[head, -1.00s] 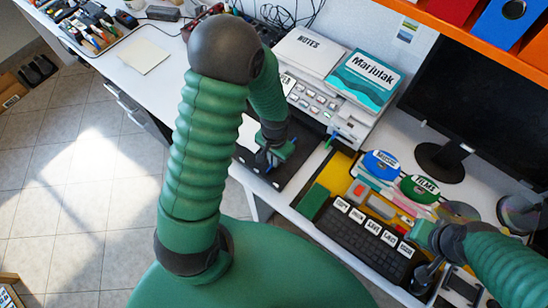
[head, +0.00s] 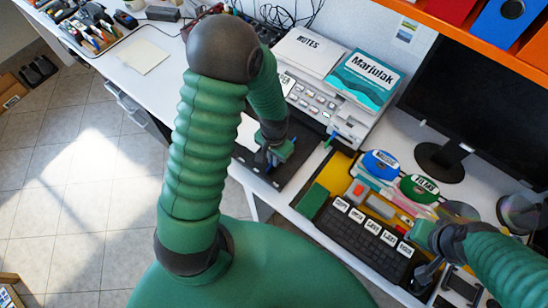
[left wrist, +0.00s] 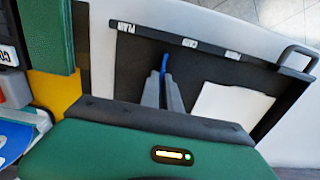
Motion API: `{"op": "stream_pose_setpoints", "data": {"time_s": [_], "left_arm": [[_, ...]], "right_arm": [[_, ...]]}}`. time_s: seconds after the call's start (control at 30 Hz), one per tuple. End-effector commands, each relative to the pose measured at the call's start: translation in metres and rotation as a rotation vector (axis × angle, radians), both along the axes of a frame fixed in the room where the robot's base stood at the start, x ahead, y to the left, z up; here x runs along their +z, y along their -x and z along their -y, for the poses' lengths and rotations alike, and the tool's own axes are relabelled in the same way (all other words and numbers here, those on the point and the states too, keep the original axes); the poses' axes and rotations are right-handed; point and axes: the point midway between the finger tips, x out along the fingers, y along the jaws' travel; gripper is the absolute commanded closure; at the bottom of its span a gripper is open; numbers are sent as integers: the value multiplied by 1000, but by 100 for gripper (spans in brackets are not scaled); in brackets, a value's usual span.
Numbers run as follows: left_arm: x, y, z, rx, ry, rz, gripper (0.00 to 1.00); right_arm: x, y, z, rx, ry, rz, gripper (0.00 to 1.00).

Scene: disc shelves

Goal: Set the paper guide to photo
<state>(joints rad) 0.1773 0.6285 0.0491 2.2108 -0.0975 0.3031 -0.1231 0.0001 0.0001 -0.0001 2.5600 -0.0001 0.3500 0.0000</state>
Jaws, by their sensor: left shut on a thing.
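The dark paper tray (left wrist: 215,70) sticks out from the printer (head: 325,100) on the desk. Its edge strip carries white labels: PLAIN (left wrist: 126,28), a middle one that seems to read CARD (left wrist: 190,43), and a third too small to read (left wrist: 233,55). The blue paper guide (left wrist: 163,62) stands between PLAIN and the middle label. My left gripper (left wrist: 162,84) is shut on the guide; it also shows over the tray in the head view (head: 272,160). My right gripper (head: 426,278) is at the lower right near the keyboard; its fingers are unclear.
White paper (left wrist: 230,108) lies on the tray. A keyboard with labelled keys (head: 362,240), discs marked with labels (head: 381,164) and a monitor (head: 480,100) stand to the right. A white stack marked NOTES (head: 305,50) and a teal book (head: 366,80) lie on the printer.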

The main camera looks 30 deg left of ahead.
Motion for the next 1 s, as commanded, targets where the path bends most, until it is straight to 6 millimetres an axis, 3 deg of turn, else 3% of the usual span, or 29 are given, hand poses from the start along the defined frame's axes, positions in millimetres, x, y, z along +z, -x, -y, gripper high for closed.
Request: {"op": "stream_pose_setpoints", "data": {"time_s": [0.37,0.47,0.73,1.0], "left_arm": [[0,0,-1,1,0,-1,100],[2,-1,-13,6,0,-1,100],[3,-5,-68,5,1,0,100],[0,-6,-80,1,0,0,100]], "right_arm": [[1,0,0,0,0,0,73],[5,0,0,0,0,0,73],[21,0,0,0,0,0,73],[21,0,0,0,0,0,73]]}}
